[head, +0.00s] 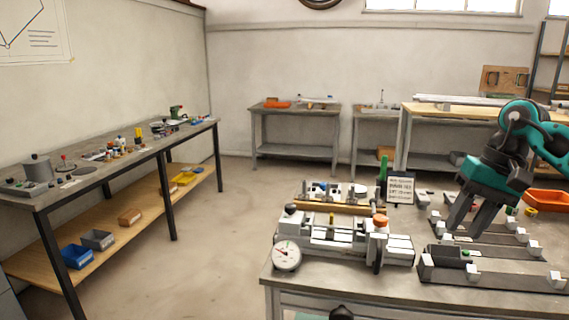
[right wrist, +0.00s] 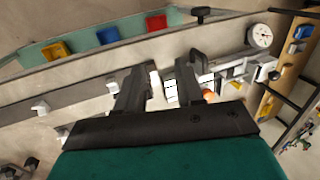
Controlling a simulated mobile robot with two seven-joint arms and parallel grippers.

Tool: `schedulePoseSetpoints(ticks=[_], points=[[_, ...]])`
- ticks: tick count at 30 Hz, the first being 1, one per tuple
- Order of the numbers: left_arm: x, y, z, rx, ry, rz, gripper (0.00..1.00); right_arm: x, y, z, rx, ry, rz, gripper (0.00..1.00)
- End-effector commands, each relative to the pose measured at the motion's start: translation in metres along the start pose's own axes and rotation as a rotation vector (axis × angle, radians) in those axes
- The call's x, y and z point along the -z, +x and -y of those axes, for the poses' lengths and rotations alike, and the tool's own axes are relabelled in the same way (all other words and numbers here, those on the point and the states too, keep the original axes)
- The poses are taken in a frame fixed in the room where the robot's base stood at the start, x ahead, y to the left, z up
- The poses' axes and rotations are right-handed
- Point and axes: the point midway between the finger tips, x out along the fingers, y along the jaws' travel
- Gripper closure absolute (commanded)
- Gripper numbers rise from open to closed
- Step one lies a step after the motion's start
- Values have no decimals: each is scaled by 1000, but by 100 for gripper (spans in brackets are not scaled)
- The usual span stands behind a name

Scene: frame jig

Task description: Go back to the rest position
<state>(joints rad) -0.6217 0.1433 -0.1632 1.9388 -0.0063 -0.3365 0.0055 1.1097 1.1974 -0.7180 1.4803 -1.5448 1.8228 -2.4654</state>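My right gripper (head: 463,232) hangs over the right part of the workbench, fingers pointing down, beside the bench fixtures. In the right wrist view my right gripper (right wrist: 165,66) has its two dark fingers apart, with nothing held between them. White blocks show beyond the gap. A small dark and teal part at the bottom edge of the head view seems to be mine; my left gripper itself does not show.
An orange tray (head: 546,200) lies at right. A long side table (head: 92,180) stands left; floor between is clear.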

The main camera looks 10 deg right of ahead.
Motion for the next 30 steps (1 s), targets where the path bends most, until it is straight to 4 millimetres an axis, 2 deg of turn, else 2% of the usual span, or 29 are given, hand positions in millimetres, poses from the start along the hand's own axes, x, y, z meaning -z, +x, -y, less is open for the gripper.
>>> schedulePoseSetpoints(ticks=[1, 5, 9, 12, 15, 18, 21, 23, 26, 27, 29, 30], points=[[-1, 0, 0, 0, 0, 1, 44, -4, 24, 22, 58, 20, 37, 63], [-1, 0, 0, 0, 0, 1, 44, -19, 70, 75, 240, 144, 131, 63], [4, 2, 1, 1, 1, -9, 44, -52, 118, 143, 479, 380, 335, 63], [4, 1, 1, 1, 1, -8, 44, -80, 142, 189, 647, 632, 556, 63], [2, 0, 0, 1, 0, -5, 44, -102, 156, 224, 778, 935, 821, 63], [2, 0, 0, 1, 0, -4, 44, -115, 164, 245, 864, 1271, 1117, 63], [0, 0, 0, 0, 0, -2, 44, -118, 175, 251, 897, 1632, 1441, 63], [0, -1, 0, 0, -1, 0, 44, -116, 185, 248, 892, 1859, 1646, 63], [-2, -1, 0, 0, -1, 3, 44, -114, 210, 230, 838, 2237, 2004, 63], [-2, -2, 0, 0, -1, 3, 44, -114, 223, 220, -718, -2141, -1929, 63], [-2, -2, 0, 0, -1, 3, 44, -118, 245, 200, -537, -1934, -1768, 63], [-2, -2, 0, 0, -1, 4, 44, -122, 263, 186, -431, -1791, -1655, 63]])
